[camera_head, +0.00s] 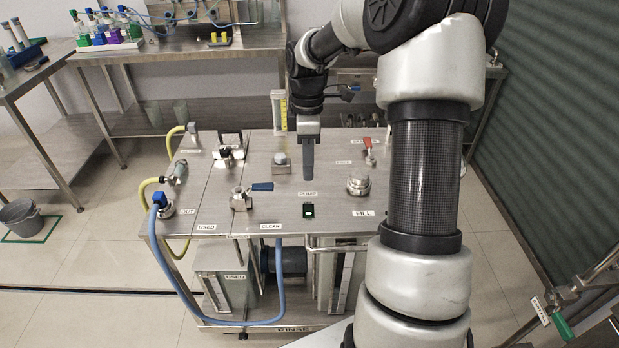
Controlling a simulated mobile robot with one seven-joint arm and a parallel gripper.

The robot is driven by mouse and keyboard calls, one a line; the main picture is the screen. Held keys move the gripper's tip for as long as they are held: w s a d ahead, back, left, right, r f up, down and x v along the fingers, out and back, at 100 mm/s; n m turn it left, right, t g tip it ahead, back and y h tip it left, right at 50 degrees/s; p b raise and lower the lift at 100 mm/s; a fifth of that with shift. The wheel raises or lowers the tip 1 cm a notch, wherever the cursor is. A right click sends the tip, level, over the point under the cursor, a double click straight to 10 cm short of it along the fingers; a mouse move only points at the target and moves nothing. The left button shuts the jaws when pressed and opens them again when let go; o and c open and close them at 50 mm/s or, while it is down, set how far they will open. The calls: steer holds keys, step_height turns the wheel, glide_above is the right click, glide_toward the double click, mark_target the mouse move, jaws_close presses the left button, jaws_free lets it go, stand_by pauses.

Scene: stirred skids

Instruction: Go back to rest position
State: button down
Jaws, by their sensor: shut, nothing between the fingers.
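My gripper (308,160) hangs pointing down over the middle of the steel skid top (225,205). Its dark fingers are together with nothing visible between them. The fingertips are just above the PUMP label (308,193), and I cannot tell whether they touch the surface. My arm reaches in from the right side of the picture, bends at the top and comes down to the gripper. A small black switch with a green face (308,210) lies just in front of the fingertips.
Around the gripper stand a blue-handled valve (262,187), a red-handled valve (368,150), a round metal cap (358,182) and a yellow sight gauge (280,108). A blue hose (152,240) loops at the left front. A bench with bottles (190,43) stands behind.

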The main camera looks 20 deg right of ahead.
steer(key=shift+s+r, duration=0.1)
steer(key=shift+r, duration=0.8)
steer(key=s+a+r+m+t+h, duration=0.25)
steer(key=s+a+r+m, duration=0.4)
steer(key=s+r, duration=0.35)
steer(key=s+a+r+m+t+y, duration=0.1)
steer(key=s+a+r+m+t, duration=0.1)
steer(key=s+m, duration=0.3)
steer(key=s+a+r+m+t+y, duration=0.1)
steer(key=s+a+r+m+t, duration=0.15)
steer(key=s, duration=0.55)
step_height(320, 180, up, 13)
steer(key=p, duration=1.3)
steer(key=shift+w+f, duration=0.2)
steer(key=shift+w, duration=0.2)
